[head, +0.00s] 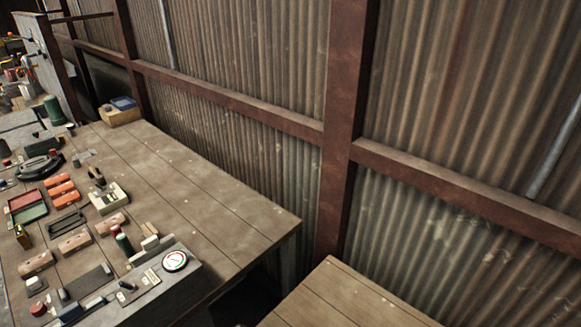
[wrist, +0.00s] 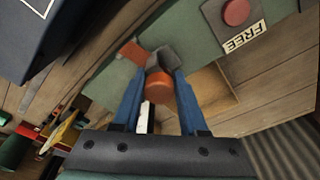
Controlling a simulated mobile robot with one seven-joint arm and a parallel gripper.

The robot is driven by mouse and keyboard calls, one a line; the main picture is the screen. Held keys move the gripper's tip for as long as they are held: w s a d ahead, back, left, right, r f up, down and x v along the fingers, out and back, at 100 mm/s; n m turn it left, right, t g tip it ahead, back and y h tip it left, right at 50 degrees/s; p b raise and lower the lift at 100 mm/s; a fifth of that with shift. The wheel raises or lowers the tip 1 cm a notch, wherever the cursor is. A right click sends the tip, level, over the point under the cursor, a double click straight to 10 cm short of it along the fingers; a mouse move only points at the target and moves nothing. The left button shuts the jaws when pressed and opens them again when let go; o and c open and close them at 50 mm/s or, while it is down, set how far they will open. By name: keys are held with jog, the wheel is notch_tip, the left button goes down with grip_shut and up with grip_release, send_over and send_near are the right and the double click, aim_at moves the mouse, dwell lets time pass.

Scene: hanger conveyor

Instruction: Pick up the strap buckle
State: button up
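In the wrist view, my gripper (wrist: 163,72) has two blue fingers set apart, reaching over a green surface. An orange-red rounded piece (wrist: 159,89) and a grey piece (wrist: 163,60) lie between or just beyond the fingertips. I cannot tell whether the fingers press on them or only stand around them. A flat orange-red piece (wrist: 133,51) lies beside the grey one. I cannot make out for sure which of these is the strap buckle. My gripper does not show in the head view.
The green surface (wrist: 200,45) carries a red button (wrist: 236,12) and a FREE label (wrist: 245,38). A dark blue box (wrist: 50,35) is at upper left. In the head view, a wooden bench (head: 225,210) holds many small parts on its left; its right part is clear.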

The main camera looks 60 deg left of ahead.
grip_shut()
